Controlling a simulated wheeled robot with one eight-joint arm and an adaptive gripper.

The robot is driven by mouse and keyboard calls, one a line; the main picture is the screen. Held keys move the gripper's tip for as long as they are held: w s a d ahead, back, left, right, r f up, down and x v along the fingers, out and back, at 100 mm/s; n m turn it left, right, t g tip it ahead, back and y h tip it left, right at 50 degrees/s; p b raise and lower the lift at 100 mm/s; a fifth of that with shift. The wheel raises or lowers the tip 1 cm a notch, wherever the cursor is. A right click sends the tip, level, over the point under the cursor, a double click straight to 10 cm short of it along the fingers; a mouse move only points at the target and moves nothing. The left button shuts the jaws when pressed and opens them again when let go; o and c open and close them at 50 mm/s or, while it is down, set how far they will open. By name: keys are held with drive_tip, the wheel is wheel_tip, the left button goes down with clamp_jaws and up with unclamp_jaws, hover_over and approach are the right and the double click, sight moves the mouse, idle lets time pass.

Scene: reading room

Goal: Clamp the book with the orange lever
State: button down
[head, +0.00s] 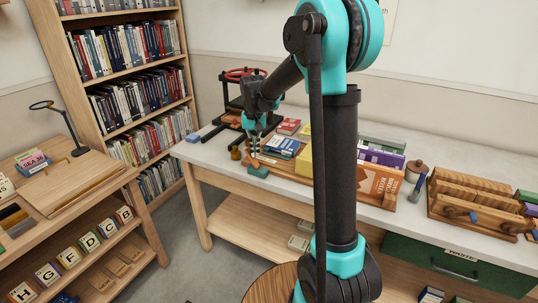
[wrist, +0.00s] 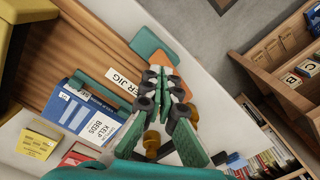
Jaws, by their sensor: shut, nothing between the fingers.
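The blue book, labelled KELP BEDS (wrist: 97,122), lies on the wooden jig board (wrist: 45,58); it also shows in the head view (head: 284,146). An orange piece, seemingly the lever (wrist: 190,92), shows beside and partly behind my fingers in the wrist view. A teal block (wrist: 150,44) sits at the board's end beside it, also in the head view (head: 258,171). My gripper (wrist: 165,76) is shut and empty, pointing down by the lever; in the head view it is over the board's left end (head: 252,146). I cannot tell whether the fingers touch the lever.
A black press with a red wheel (head: 240,76) stands behind my gripper. Books (head: 380,178) stand on the table right of my arm, with a wooden rack (head: 480,200) farther right. Small brown knobs (head: 236,153) stand close to my gripper.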

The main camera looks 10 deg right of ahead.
drive_tip(key=shift+d, duration=0.1)
drive_tip(key=shift+s+d, duration=0.45)
drive_tip(key=shift+d, duration=0.1)
wheel_tip(320, 180, up, 10)
idle(1.0)
drive_tip(key=s+d+f+t, duration=0.1)
drive_tip(key=s+d+f, duration=0.2)
drive_tip(key=s+f, duration=0.3)
drive_tip(key=s+d+f+t, duration=0.1)
drive_tip(key=s+d+f, duration=0.2)
drive_tip(key=s+f, duration=0.3)
drive_tip(key=s+d+f+n+t, duration=0.1)
drive_tip(key=s+f, duration=0.5)
drive_tip(key=s, duration=0.8)
drive_tip(key=d+t, duration=0.1)
drive_tip(key=d, duration=0.1)
drive_tip(key=shift+d+f, duration=0.15)
drive_tip(key=shift+d, duration=0.2)
